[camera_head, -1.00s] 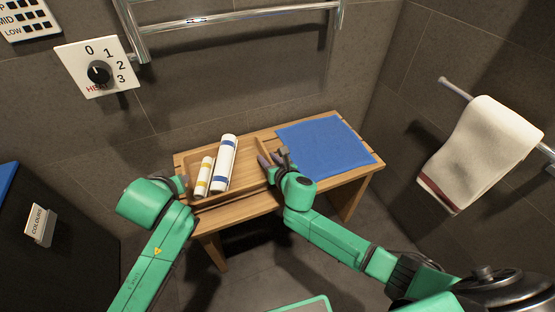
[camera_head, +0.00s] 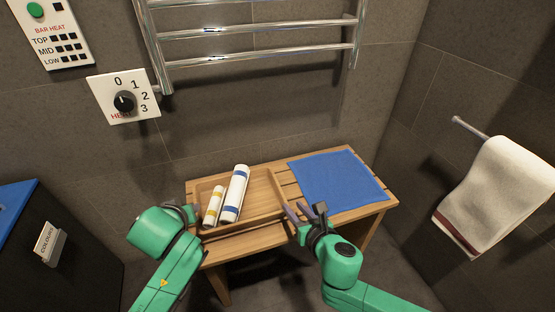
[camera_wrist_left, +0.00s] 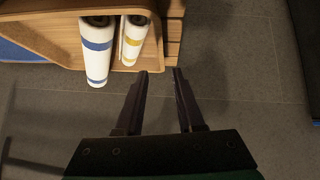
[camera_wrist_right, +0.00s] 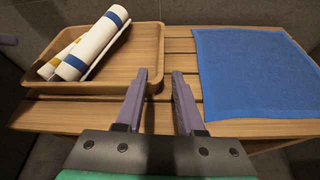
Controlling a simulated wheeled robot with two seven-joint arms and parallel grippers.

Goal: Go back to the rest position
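My right gripper (camera_head: 306,212) is in front of the wooden bench, between the tray and the blue cloth. In the right wrist view its fingers (camera_wrist_right: 159,75) are apart with nothing between them. My left gripper (camera_head: 194,212) is at the bench's left end, its fingers mostly hidden behind my wrist in the head view. In the left wrist view its fingers (camera_wrist_left: 159,72) are apart and empty, over the floor beside the tray. Neither gripper touches an object that I can see.
The slatted bench (camera_head: 378,200) carries a wooden tray (camera_head: 264,208) with two rolled white towels, one blue-striped (camera_head: 235,193), one yellow-striped (camera_head: 214,206). A blue cloth (camera_head: 338,180) lies at right. A towel rail (camera_head: 262,58), a hanging towel (camera_head: 495,190) and a dark bin (camera_head: 75,262) stand around.

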